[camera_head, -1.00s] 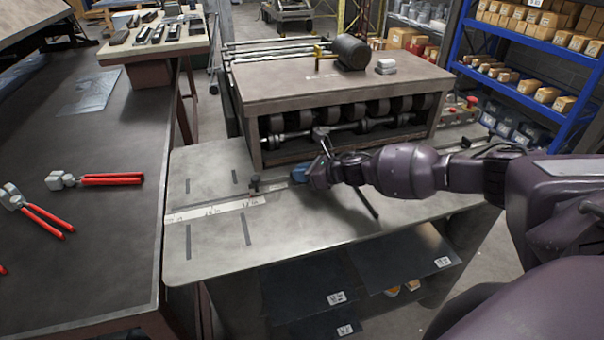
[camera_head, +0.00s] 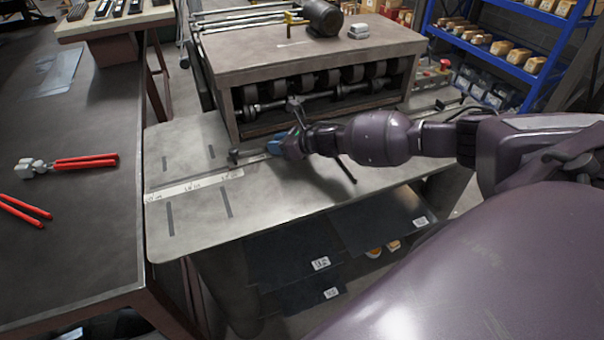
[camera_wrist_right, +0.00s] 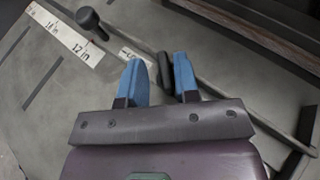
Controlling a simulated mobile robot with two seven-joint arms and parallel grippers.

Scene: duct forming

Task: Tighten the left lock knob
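A black knob (camera_head: 233,156) stands on the metal bench top by the white measuring scale, left of my right gripper. It also shows in the right wrist view (camera_wrist_right: 89,18), ahead and to the left of the fingers. My right gripper (camera_head: 274,148) is low over the bench, its two blue fingers (camera_wrist_right: 159,80) apart. A second dark, rounded handle (camera_wrist_right: 163,66) lies between the fingers, nearer the right finger, with a gap to the left one. I cannot tell whether it is touched. My left gripper is out of view.
The roller machine (camera_head: 310,55) stands just behind the gripper. The white scale (camera_head: 195,187) lies on the metal bench (camera_head: 290,195). A dark table (camera_head: 80,240) at left holds red-handled tools (camera_head: 75,163). The bench's left part is mostly clear.

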